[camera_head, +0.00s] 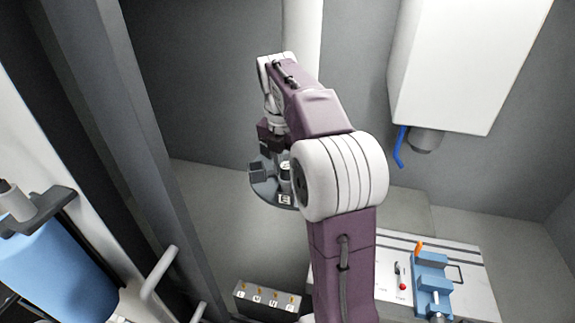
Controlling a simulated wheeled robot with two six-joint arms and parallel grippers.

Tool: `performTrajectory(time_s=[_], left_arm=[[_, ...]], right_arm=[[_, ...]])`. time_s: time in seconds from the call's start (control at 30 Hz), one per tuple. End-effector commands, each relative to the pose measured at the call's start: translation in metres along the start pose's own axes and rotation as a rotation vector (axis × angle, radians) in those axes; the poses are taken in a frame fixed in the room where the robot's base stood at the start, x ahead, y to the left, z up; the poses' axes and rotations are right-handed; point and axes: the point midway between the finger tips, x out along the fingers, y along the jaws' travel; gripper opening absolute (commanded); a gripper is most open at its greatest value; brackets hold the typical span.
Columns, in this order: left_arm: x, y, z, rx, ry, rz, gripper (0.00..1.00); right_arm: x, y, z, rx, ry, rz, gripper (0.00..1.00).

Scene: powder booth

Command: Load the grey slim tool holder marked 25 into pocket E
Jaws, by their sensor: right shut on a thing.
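My right arm reaches up the middle and ends in my right gripper (276,148) over a round grey tool disc (263,189). The gripper is shut on a small grey piece (285,170) with a pale top, which looks like the slim tool holder. It is at the disc, just behind the white label E (285,199) on the near rim. Whether it is seated in the pocket or held above it cannot be told. Its mark 25 cannot be read. My forearm hides the disc's right side. My left gripper is not in view.
A grey block (266,300) with several orange spots and white labels stands at the bottom. A blue vise (431,283) and a red-tipped tool (402,278) are on a white plate at right. A white housing (460,60) hangs at upper right; a dark post (130,130) stands left.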

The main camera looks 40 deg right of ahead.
Motion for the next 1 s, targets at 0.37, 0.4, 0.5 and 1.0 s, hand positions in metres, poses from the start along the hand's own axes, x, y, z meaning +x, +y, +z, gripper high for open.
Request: performTrajectory(time_s=[0.37,0.4,0.5,1.0], left_arm=[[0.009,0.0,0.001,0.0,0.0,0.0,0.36],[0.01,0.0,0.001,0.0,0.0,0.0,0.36],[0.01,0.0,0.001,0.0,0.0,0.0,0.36],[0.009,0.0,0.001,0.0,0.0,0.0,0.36]], right_arm=[[0.011,-0.001,-0.003,0.0,0.0,0.0,0.0],[0.013,-0.001,-0.003,0.0,0.0,0.0,0.0],[0.014,-0.001,-0.004,0.0,-0.001,0.001,0.0],[0.013,-0.001,-0.003,0.0,-0.001,0.001,0.55]])
